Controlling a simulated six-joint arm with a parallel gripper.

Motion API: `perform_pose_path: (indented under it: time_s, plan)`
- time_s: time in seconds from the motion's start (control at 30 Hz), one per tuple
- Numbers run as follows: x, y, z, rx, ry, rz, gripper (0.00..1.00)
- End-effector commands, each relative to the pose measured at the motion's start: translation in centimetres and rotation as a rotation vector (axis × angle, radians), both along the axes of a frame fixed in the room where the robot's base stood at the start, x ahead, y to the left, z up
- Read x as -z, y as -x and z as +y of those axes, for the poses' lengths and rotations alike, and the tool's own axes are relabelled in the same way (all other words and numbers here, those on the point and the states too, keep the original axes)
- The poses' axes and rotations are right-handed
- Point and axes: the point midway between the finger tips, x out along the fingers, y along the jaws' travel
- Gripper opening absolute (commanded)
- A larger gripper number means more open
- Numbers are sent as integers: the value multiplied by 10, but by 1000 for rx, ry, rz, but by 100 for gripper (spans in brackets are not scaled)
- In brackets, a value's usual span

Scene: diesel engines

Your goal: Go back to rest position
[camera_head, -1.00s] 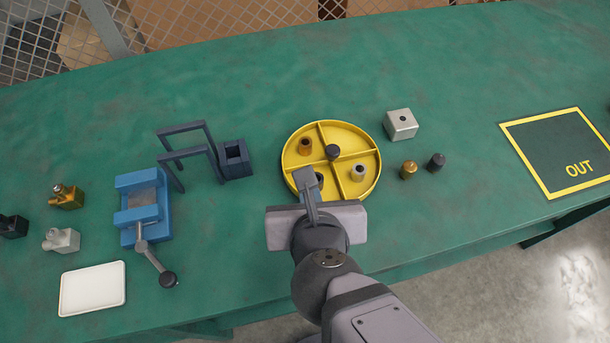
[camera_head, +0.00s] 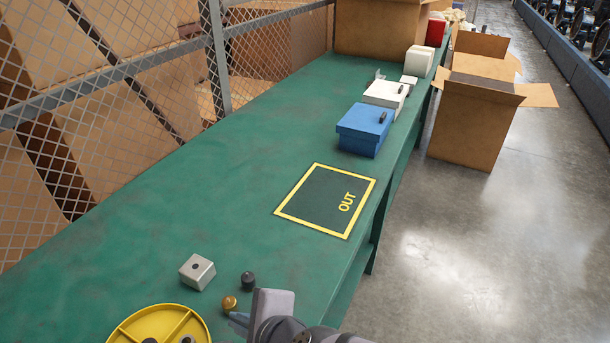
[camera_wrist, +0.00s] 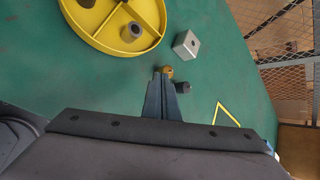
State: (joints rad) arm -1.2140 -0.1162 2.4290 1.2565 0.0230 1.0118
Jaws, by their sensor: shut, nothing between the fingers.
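My gripper (camera_wrist: 162,98) is shut and empty in the wrist view, its two fingers together above the green table. In the head view only part of my gripper (camera_head: 240,320) shows at the bottom edge, beside a small brass part (camera_head: 229,303). The brass part also shows just past the fingertips in the wrist view (camera_wrist: 167,71). A small dark part (camera_head: 248,281) stands near it. Whether the fingers touch either part cannot be told; they look apart.
A yellow divided round tray (camera_head: 150,313) holding several small parts is at the lower left. A silver block (camera_head: 197,271) stands near it. The yellow-framed OUT square (camera_head: 311,205) is empty. A blue box (camera_head: 365,128) and white boxes (camera_head: 385,96) stand beyond. Mesh fencing (camera_head: 110,75) runs behind the table.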

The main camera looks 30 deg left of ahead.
Motion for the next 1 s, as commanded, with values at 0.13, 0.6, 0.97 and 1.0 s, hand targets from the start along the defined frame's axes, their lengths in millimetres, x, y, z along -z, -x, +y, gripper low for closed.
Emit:
perform_pose_path:
  time_s: [0.13,0.6,0.97,1.0]
  plan:
    - [20,-55,-49,-132,148,-161,0]
    - [88,-114,-273,-658,673,-307,0]
    - [105,-82,-390,-935,829,-190,0]
    - [106,-77,-401,-962,837,-172,0]
